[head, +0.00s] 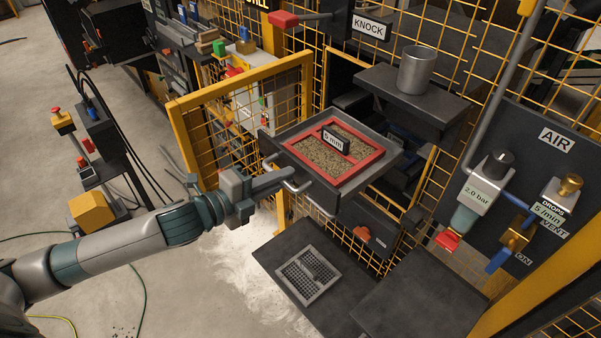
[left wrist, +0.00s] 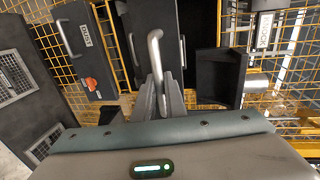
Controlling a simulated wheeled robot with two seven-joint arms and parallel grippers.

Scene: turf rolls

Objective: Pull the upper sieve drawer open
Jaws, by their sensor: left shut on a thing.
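The upper sieve drawer (head: 322,192) is a dark tray that stands out from the machine frame, so its inside shows from above. In it lies a red-framed sieve (head: 369,170) with brown grains and a "5 mm" tag. My left gripper (head: 284,176) is at the drawer's front and shut on its metal bar handle (head: 298,187). In the left wrist view, the fingers (left wrist: 161,100) close around the curved grey handle (left wrist: 154,48). The fingers hide part of the handle. My right gripper is not in view.
A lower dark front (head: 366,236) with an orange mark sits beneath the drawer. A metal cup (head: 415,70) stands on a shelf (head: 438,108) behind it. Yellow mesh fencing (head: 245,105) is close on the left. A dark plate with a grey grate (head: 308,275) lies below in front.

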